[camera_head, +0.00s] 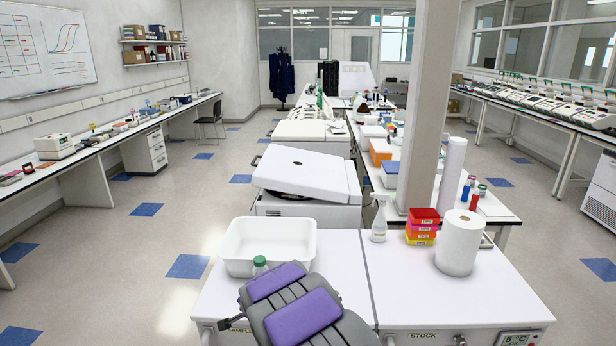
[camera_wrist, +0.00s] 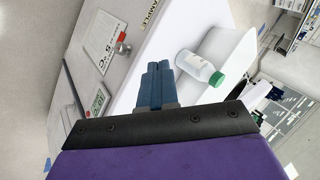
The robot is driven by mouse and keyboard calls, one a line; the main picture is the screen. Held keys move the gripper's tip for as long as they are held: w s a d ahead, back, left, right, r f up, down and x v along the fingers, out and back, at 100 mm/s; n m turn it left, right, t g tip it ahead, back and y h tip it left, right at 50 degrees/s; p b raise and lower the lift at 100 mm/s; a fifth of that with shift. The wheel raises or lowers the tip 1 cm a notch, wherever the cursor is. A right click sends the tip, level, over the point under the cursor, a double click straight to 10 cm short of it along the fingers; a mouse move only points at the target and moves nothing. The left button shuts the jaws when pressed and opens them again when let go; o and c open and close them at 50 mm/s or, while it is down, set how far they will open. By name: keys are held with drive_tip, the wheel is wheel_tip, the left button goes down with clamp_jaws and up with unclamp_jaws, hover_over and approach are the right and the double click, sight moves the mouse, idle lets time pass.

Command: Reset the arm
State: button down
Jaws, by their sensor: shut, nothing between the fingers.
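My gripper (camera_wrist: 158,67) shows in the wrist view as two blue fingers side by side, shut with nothing between them.
A white tub (camera_head: 270,262) stands behind the bottle. To the right are a spray bottle (camera_head: 379,219), stacked coloured boxes (camera_head: 421,229) and a paper roll (camera_head: 459,243). A white machine (camera_head: 305,173) stands beyond. The right unit's front top is clear, as is the left floor.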

drive_tip(key=s+d+r+n+g+h, duration=0.15)
drive_tip(key=s+d+r, duration=0.25)
drive_tip(key=s+d, duration=0.4)
drive_tip(key=s+d+r+n+g, duration=0.25)
drive_tip(key=s+d+r, duration=0.3)
drive_tip(key=s, duration=0.45)
drive_tip(key=s+d+r+n+g, duration=0.2)
drive_tip(key=s+d+r, duration=0.2)
drive_tip(key=s+d, duration=0.5)
drive_tip(key=s+d+n+g+h, duration=0.1)
drive_tip(key=s+d, duration=0.2)
drive_tip(key=s, duration=0.7)
drive_tip(key=s+d+n+g+h, duration=0.1)
drive_tip(key=s+d+n, duration=0.1)
drive_tip(key=s, duration=0.7)
drive_tip(key=shift+s+d+r+g, duration=0.3)
drive_tip(key=shift+s+d+r, duration=0.1)
drive_tip(key=shift+d, duration=0.35)
drive_tip(key=shift+a, duration=0.25)
drive_tip(key=shift+d, duration=0.1)
